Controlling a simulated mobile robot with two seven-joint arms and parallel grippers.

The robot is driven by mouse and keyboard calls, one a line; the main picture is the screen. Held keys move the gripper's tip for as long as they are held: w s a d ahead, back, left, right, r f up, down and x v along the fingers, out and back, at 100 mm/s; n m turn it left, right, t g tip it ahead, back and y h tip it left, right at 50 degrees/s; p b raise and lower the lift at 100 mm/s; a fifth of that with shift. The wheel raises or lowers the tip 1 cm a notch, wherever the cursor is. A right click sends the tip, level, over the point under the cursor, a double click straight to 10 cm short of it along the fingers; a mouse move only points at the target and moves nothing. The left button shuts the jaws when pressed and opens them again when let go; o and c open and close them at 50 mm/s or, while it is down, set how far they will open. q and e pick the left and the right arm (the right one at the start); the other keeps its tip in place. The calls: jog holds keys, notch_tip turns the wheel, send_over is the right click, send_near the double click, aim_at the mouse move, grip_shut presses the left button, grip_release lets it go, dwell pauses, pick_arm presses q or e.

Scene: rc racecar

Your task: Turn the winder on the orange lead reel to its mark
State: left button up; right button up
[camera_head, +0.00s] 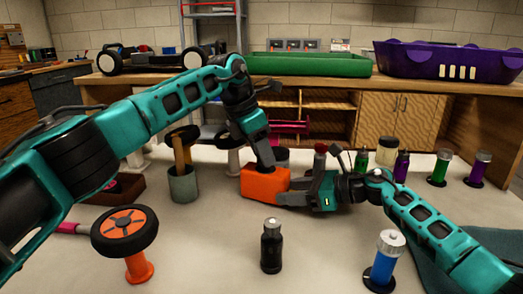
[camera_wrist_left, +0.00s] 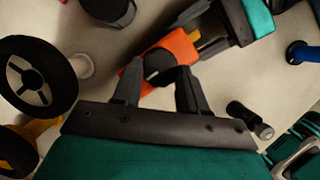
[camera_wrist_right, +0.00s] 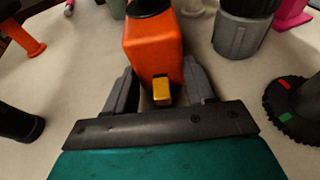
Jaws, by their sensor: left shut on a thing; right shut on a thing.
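The orange lead reel (camera_head: 264,185) stands on the pale table near the middle. My left gripper (camera_head: 266,166) reaches down onto its top. In the left wrist view the round dark winder (camera_wrist_left: 158,62) sits between the left fingertips, and they are shut on it. My right gripper (camera_head: 287,193) comes from the right and is shut on the reel's body. In the right wrist view the orange body (camera_wrist_right: 152,48) is between the right fingers, with a yellow piece (camera_wrist_right: 162,90) on its near side. I cannot make out the mark.
A black bottle (camera_head: 271,247), a blue jar (camera_head: 384,262) and a wheel on an orange stand (camera_head: 125,232) are nearer the front. A grey-green cup (camera_head: 183,184) stands left of the reel. Several small bottles stand at the back right. Bare table lies in front of the reel.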

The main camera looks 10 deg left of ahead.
pick_arm(q)
jog(key=o, duration=1.1)
jog(key=v, duration=1.2)
jog(key=shift+d, duration=0.1)
pick_arm(e)
jog(key=o, duration=1.1)
jog(key=v, duration=1.1)
jog(key=shift+s+d, duration=0.1)
jog(key=shift+d, duration=0.15)
jog(key=shift+s+d+r, duration=0.1)
jog(key=shift+d+r, duration=0.05)
jog(key=shift+d, duration=0.05)
